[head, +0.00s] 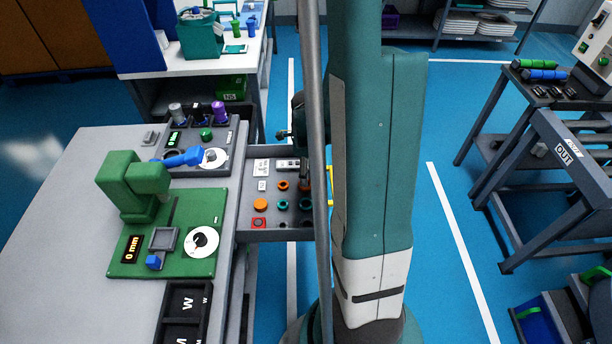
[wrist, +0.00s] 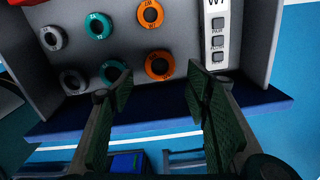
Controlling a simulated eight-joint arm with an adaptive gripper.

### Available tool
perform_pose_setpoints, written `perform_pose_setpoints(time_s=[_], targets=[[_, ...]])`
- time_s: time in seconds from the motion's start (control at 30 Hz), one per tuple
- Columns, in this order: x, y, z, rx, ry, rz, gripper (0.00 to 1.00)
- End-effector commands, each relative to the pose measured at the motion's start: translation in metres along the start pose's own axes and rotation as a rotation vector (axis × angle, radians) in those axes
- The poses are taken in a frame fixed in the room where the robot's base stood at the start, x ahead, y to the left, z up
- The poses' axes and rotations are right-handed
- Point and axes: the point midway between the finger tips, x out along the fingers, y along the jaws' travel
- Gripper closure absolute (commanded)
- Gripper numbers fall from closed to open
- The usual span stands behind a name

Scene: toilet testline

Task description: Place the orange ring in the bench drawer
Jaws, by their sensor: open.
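The open bench drawer (head: 246,222) sticks out to the right of the grey bench; its end wall (wrist: 268,45) shows in the wrist view. Two orange rings lie in it: a nearer one (wrist: 160,66) and a farther one (wrist: 150,14). Both appear to rest on the drawer floor; which one the task means I cannot tell. My gripper (wrist: 158,88) is open, its fingertips wide apart, with the nearer orange ring showing between and beyond them. Nothing shows between the finger pads. In the head view the gripper is mostly hidden behind my arm and a grey pole.
Teal rings (wrist: 112,70) and dark grey rings (wrist: 73,80) lie beside the orange ones. A white button panel (wrist: 217,38) stands right of them. A green gauge stand (head: 122,190) is on the bench. Blue floor lies right of the drawer.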

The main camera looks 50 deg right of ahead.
Motion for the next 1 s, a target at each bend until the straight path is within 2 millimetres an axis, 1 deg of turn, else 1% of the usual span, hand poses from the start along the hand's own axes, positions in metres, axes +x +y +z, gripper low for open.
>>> perform_pose_setpoints(time_s=[0.03,0.2,0.4,0.5,0.7,1.0], targets=[[-0.008,0.000,0.000,0.000,0.000,0.000,0.52],[-0.029,0.000,0.000,0.000,0.000,0.000,0.52],[-0.050,0.000,0.000,0.000,0.000,0.000,0.52],[-0.057,0.000,0.000,0.000,0.000,0.000,0.52],[-0.064,0.000,0.000,0.000,0.000,0.000,0.52],[-0.065,0.000,0.000,0.000,0.000,0.000,0.52]])
